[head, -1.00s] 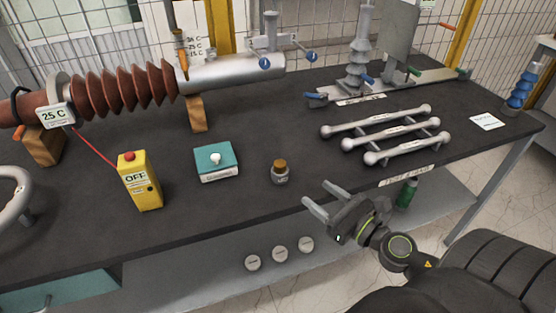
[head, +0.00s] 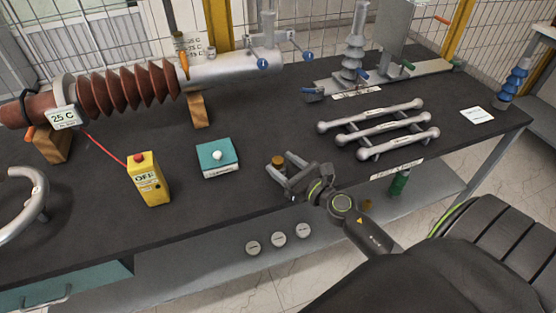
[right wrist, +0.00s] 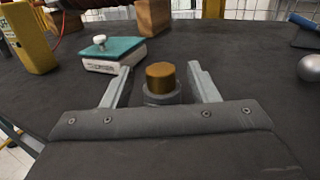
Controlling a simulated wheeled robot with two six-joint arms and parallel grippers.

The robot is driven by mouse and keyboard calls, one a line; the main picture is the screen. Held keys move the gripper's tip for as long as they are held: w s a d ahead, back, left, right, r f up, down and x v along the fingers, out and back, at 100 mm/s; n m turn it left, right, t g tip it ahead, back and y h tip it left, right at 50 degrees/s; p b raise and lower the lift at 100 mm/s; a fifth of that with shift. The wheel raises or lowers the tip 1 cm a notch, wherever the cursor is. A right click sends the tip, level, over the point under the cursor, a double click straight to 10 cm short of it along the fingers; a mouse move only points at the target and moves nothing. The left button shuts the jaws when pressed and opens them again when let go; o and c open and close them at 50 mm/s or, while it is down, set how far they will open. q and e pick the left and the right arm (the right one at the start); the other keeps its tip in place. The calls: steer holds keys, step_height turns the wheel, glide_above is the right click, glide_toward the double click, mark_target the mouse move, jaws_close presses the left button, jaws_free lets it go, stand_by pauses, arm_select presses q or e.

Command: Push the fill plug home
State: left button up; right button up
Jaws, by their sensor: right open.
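My right gripper (head: 279,161) is open at the front of the bench, its two fingers pointing at a small dark jar with a brass-coloured cap (head: 278,163). In the right wrist view the brass cap (right wrist: 160,77) stands upright between the two spread fingers, with a gap on each side. The dark jar body (right wrist: 161,95) is partly hidden by the gripper's palm. The brown ribbed bushing (head: 125,88) with its silver cylinder (head: 235,69) lies on wooden blocks at the back left. I cannot tell for sure which part is the fill plug. My left gripper is not in view.
A teal-topped box with a white knob (head: 217,157) stands left of the jar. A yellow box marked OFF (head: 149,180) is further left. Grey bars (head: 372,128) lie to the right. The bench top (head: 255,130) is clear behind the jar.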

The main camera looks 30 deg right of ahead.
steer(key=w, duration=0.2)
steer(key=shift+w+a, duration=0.2)
steer(key=shift+w, duration=0.15)
steer(key=c, duration=1)
steer(key=shift+r, duration=0.1)
steer(key=shift+c, duration=0.2)
